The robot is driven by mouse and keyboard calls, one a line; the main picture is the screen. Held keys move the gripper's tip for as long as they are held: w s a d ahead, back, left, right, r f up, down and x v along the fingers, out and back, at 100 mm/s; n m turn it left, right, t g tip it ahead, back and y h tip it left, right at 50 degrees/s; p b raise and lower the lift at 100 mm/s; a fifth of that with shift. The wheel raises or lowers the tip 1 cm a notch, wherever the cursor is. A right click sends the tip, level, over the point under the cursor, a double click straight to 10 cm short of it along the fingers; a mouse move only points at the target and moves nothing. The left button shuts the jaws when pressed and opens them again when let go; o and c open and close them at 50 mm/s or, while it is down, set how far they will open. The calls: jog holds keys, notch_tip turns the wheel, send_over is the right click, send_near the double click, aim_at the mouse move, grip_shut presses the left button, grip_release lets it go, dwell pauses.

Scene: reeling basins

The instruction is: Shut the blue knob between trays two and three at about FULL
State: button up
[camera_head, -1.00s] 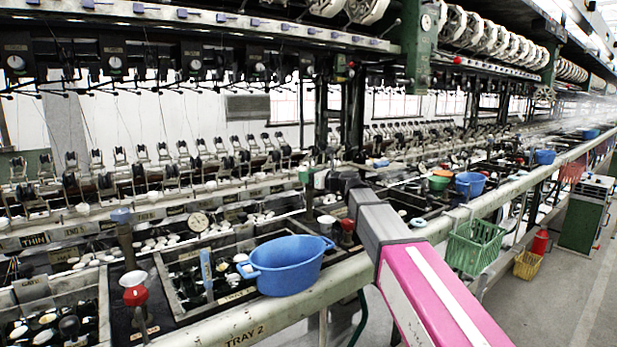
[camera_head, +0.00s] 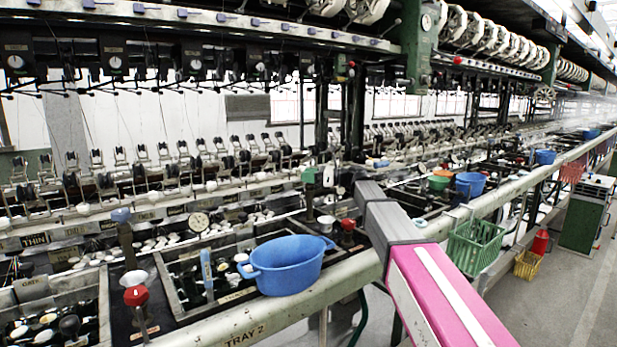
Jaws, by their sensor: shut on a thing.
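My gripper (camera_head: 320,178) is at the top of a dark post at the right end of the tray holding the blue basin. My grey and pink arm comes in from the lower right. Tray two (camera_head: 176,292) has its TRAY 2 label on the front rail. Tray three lies beyond my arm and is mostly hidden. Another blue-topped knob (camera_head: 121,215) stands at tray two's left end.
A blue basin (camera_head: 287,266) sits on the front rail. Red knobs (camera_head: 136,296) with pale funnels stand near both ends of tray two. A green basket (camera_head: 475,245) hangs on the rail to the right.

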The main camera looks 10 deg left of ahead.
dwell(0.3)
jog(key=o, duration=0.9)
jog(key=d, duration=0.7)
jog(key=w+d, duration=0.1)
jog(key=d, duration=0.2)
jog(key=shift+d, duration=0.4)
